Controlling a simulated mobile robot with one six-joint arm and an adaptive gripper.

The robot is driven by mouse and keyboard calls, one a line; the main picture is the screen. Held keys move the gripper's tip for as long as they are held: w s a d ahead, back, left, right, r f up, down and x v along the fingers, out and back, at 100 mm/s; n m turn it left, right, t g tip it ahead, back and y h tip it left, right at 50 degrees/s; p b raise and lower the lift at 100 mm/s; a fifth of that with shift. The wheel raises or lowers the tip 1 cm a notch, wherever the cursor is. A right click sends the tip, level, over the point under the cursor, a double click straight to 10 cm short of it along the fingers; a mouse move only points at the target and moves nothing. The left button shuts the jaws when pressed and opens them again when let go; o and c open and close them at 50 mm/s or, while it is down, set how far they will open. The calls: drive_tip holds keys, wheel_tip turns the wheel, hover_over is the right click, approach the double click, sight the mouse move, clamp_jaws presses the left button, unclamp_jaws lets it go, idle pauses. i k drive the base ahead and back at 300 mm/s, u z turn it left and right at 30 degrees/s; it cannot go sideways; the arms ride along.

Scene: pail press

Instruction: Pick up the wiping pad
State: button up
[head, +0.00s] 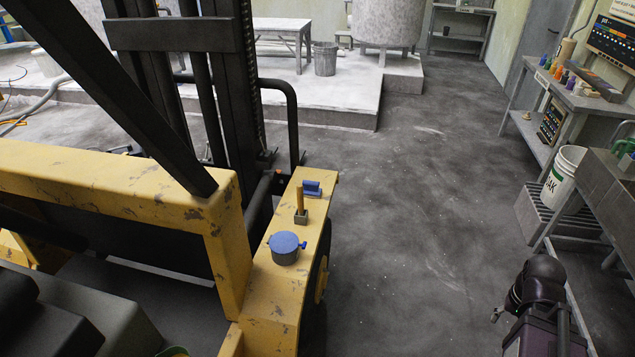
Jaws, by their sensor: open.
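A small blue block with a raised ridge (312,188), which looks like the wiping pad, lies on the flat top of a yellow, paint-chipped ledge (265,310). It is near the far end of the ledge, beside the dark mast. Its top and near side show, and nothing covers it.
A yellow handle in a small block (300,205) and a blue-lidded pot (284,248) stand nearer on the ledge. A white pail (563,172) and workbench (590,100) stand right. The middle floor is clear.

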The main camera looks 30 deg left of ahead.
sight(312, 189)
drive_tip(key=u, duration=0.15)
drive_tip(key=i, duration=0.75)
drive_tip(key=u, duration=0.8)
drive_tip(key=i, duration=0.55)
drive_tip(key=u, duration=0.35)
